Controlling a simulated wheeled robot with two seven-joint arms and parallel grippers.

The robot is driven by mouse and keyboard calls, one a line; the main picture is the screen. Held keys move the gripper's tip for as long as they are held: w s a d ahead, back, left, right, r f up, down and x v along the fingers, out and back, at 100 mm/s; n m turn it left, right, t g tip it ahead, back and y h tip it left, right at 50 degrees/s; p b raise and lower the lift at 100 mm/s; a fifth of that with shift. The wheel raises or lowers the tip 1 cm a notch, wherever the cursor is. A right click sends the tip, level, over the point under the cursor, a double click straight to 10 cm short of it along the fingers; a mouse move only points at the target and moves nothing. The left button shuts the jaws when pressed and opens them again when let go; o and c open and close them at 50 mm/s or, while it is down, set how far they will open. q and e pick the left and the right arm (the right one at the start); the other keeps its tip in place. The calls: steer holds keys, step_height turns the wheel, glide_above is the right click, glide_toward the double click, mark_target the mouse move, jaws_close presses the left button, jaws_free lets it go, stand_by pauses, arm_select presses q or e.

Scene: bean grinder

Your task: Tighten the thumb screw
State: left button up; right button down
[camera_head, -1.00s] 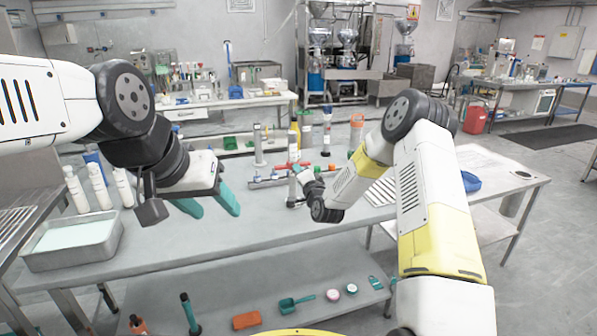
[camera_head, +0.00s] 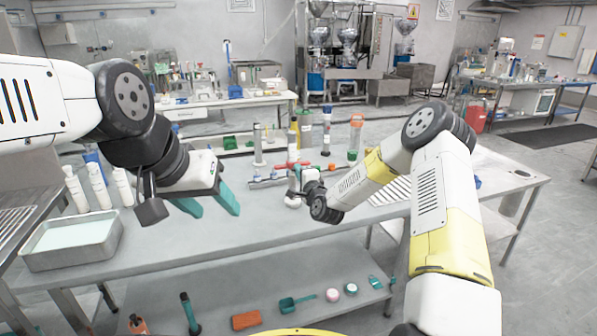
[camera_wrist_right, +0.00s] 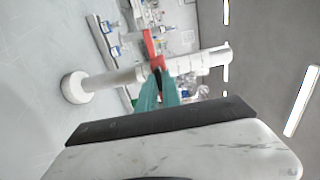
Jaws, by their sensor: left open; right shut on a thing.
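A pale upright post (camera_wrist_right: 108,83) with a round white foot (camera_wrist_right: 75,87) lies across the right wrist view. A red piece (camera_wrist_right: 152,46) sits at the post, and it looks like the thumb screw. My right gripper (camera_wrist_right: 159,77) has its teal fingers shut at the red piece's near end. The exact contact is too small to see. In the head view my right wrist partly hides the right gripper (camera_head: 301,178) at the bench fixture. My left gripper (camera_head: 217,203) is open and empty above the left part of the bench, apart from the fixture.
A metal tray (camera_head: 75,242) and white bottles (camera_head: 98,186) stand at the bench's left. The bench front (camera_head: 230,243) is clear. Small items lie on the lower shelf.

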steer(key=c, duration=1.5)
jaws_free()
steer(key=v, duration=0.8)
